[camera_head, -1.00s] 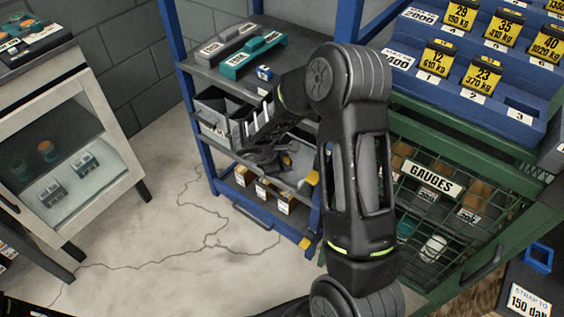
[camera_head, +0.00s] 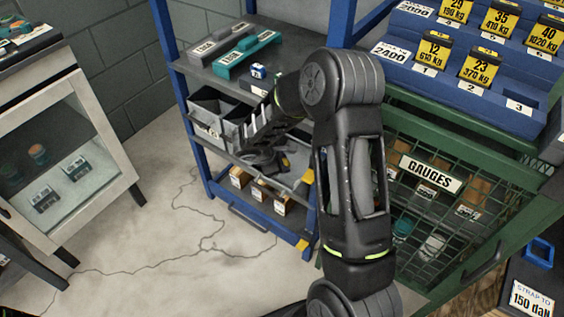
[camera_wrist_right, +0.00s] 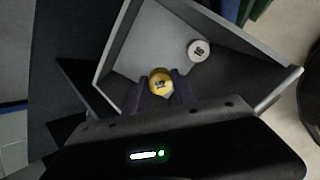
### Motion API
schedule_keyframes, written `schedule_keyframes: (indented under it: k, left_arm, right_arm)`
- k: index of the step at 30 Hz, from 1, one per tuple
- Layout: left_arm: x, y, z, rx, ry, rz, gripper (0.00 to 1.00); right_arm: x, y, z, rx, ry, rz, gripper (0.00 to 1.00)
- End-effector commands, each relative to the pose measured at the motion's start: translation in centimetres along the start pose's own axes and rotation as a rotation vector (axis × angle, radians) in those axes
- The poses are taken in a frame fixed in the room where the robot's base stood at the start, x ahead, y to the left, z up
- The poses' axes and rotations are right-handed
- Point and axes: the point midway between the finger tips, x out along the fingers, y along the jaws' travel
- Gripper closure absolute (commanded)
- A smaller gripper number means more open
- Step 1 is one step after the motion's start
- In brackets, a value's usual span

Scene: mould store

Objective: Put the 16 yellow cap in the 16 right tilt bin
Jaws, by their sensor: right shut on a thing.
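The yellow cap (camera_wrist_right: 160,80) with a dark mark on top is between the two fingers of my right gripper (camera_wrist_right: 158,88) in the right wrist view. The gripper is shut on it, at the open side of a grey bin (camera_wrist_right: 122,50). A white cap (camera_wrist_right: 198,50) marked in black lies inside that bin. In the head view my right gripper (camera_head: 262,160) is at the blue rack, beside the grey tilt bins (camera_head: 208,112). My own arm covers part of the bins there, and the cap cannot be made out. My left gripper is not in view.
The blue rack (camera_head: 199,165) has teal and grey blocks (camera_head: 246,54) on its upper shelf and small labelled boxes (camera_head: 261,191) below. A green mesh gauge cage (camera_head: 455,215) stands right of my arm.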

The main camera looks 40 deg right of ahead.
Motion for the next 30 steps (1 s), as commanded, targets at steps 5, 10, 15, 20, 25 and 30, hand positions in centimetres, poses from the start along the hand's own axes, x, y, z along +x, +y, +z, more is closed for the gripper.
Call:
schedule_keyframes:
  k: [5, 10, 15, 20, 25, 30]
  left_arm:
    - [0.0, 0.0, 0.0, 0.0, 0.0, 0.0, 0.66]
    - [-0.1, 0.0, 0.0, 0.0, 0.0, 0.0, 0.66]
    - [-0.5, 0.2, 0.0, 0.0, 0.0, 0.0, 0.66]
    - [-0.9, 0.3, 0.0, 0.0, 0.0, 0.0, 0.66]
    - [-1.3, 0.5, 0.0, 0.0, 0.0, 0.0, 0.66]
    - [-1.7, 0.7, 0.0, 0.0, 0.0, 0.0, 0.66]
  right_arm:
    - [0.0, 0.0, 0.0, 0.0, 0.0, 0.0, 1.0]
    - [-0.2, 0.0, 0.0, 0.0, 0.0, 0.0, 1.0]
    - [-1.0, 0.1, 0.0, 0.0, 0.001, 0.001, 1.0]
    - [-1.9, 0.1, 0.0, 0.0, 0.001, 0.001, 1.0]
    - [-2.8, 0.1, 0.0, 0.0, 0.001, 0.0, 1.0]
    - [-3.8, 0.1, 0.1, -0.001, 0.0, 0.001, 1.0]
